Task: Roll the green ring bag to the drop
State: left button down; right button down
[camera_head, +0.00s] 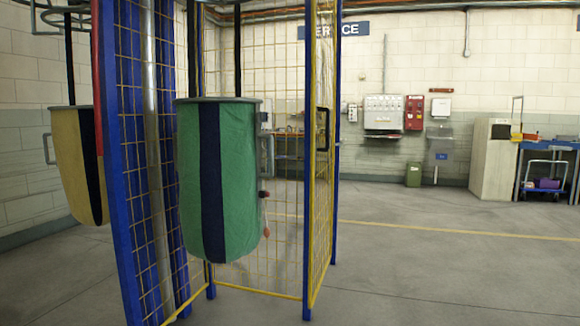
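The green bag (238,180) hangs upright from a dark strap inside a blue-framed yellow mesh cage. It has a wide navy stripe down its front and a dark ring around its top rim. A small dark and red fitting with a tag sits at its right side. The upper end of its strap is cut off by the picture's top edge. No spot marked as the drop can be made out. Neither of my grippers shows in the head view.
A yellow bag (75,165) with a dark stripe hangs at the left, outside the cage. A blue post (118,170) stands between the bags. The cage's mesh panel with a black handle (323,128) stands right of the green bag. Grey floor (430,275) is clear at right.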

aim_at(216, 143)
jog(key=u, duration=0.25)
jog(key=i+l+u, duration=0.25)
jog(key=i+l, duration=0.65)
